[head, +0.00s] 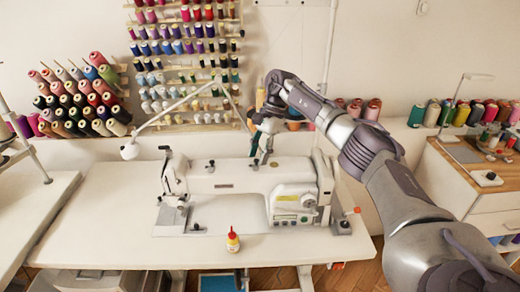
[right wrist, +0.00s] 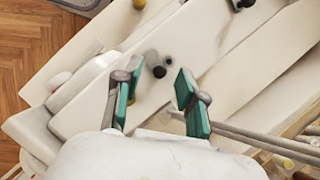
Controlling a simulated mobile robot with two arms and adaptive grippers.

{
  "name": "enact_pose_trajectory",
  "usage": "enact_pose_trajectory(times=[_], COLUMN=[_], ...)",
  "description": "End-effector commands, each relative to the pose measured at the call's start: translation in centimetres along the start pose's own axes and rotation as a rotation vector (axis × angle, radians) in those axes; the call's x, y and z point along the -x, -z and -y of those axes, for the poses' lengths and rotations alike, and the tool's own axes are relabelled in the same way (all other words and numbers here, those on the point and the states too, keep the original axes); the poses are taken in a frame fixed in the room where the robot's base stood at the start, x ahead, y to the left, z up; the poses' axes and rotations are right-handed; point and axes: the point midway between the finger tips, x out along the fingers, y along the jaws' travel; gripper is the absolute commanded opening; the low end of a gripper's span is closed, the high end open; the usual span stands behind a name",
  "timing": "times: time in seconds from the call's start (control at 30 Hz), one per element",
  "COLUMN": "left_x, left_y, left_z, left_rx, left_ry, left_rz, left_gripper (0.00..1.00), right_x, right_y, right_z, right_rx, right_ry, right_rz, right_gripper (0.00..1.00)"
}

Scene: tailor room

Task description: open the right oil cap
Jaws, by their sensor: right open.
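A white sewing machine (head: 235,180) stands on the white table. The right oil cap (head: 254,165) is a small dark knob on top of the machine's arm, near its right end. It also shows in the right wrist view (right wrist: 159,71), between my fingers in the picture and apart from both. A second dark cap (head: 210,164) sits further left on the machine's top. My right gripper (head: 263,152) is open and empty, fingers pointing down just above the right cap. Its green-padded fingers show on either side in the right wrist view. My left gripper is not in view.
A small yellow bottle with a red top (head: 233,240) stands in front of the machine. Thread spools (head: 80,105) fill the back wall racks. The table's left part is clear.

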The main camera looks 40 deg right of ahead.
Motion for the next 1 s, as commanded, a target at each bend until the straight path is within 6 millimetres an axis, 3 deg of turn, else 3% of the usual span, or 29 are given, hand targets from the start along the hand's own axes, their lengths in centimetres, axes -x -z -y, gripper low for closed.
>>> enact_pose_trajectory(times=[0.17, 0.57, 0.8, 1.0], left_x=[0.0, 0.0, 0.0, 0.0], left_y=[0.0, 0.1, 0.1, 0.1], left_z=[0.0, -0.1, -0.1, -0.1], left_rx=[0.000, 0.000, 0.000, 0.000], left_ry=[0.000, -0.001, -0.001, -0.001], left_rz=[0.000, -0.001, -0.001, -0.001], left_gripper=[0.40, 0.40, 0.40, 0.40], right_x=[1.8, 10.2, 11.8, 12.0], right_y=[0.0, -0.1, 0.0, 0.0], right_z=[0.1, 0.1, 0.0, 0.0], right_rx=[-0.001, 0.000, 0.000, 0.000], right_ry=[0.004, 0.003, 0.001, 0.000], right_rz=[0.000, 0.001, 0.000, 0.000], right_gripper=[0.40, 0.40, 0.40, 0.40])
